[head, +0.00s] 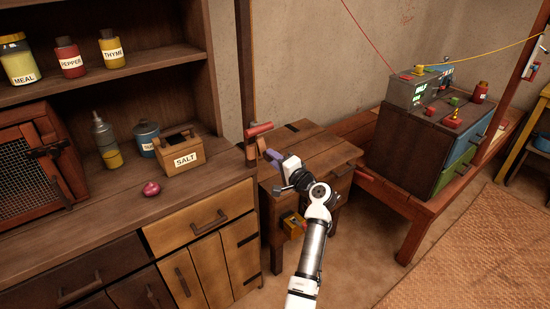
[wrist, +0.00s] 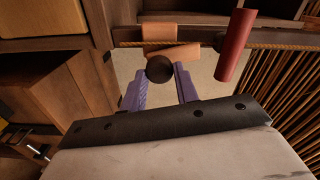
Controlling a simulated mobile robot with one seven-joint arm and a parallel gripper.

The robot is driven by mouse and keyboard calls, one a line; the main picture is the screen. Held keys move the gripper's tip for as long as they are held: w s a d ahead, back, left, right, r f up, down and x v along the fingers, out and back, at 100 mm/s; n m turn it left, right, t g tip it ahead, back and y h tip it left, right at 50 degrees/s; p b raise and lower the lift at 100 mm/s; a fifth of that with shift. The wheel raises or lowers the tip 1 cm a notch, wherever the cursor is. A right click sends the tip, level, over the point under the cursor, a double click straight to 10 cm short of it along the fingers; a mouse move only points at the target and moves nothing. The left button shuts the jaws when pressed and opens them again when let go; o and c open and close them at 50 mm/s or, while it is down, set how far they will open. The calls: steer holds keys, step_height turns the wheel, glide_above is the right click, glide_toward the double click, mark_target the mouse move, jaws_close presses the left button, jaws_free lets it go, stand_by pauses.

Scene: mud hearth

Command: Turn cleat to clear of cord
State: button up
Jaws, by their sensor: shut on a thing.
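The cleat (wrist: 174,53) looks like a tan bar with a dark round knob (wrist: 159,69) in front, in the wrist view. My gripper's purple fingers (wrist: 159,80) stand either side of the knob, shut on the cleat. A twisted tan cord (wrist: 275,45) runs sideways along the dark wood, close to the cleat; the bar hides whether they touch. In the head view my gripper (head: 272,157) reaches the wooden post beside the small table, and the cleat is too small to make out there.
A red handle (wrist: 235,45) sticks out right of the cleat; it also shows in the head view (head: 258,130). The cabinet counter (head: 110,220) with a salt box (head: 181,158) and red onion (head: 151,189) is at left. The small table (head: 310,150) is mostly bare.

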steer(key=shift+f+m, duration=0.1)
steer(key=shift+m, duration=0.3)
steer(key=o, duration=1)
steer(key=shift+s, duration=0.1)
steer(key=b+v, duration=0.3)
steer(key=v, duration=1)
steer(key=shift+s+d, duration=0.3)
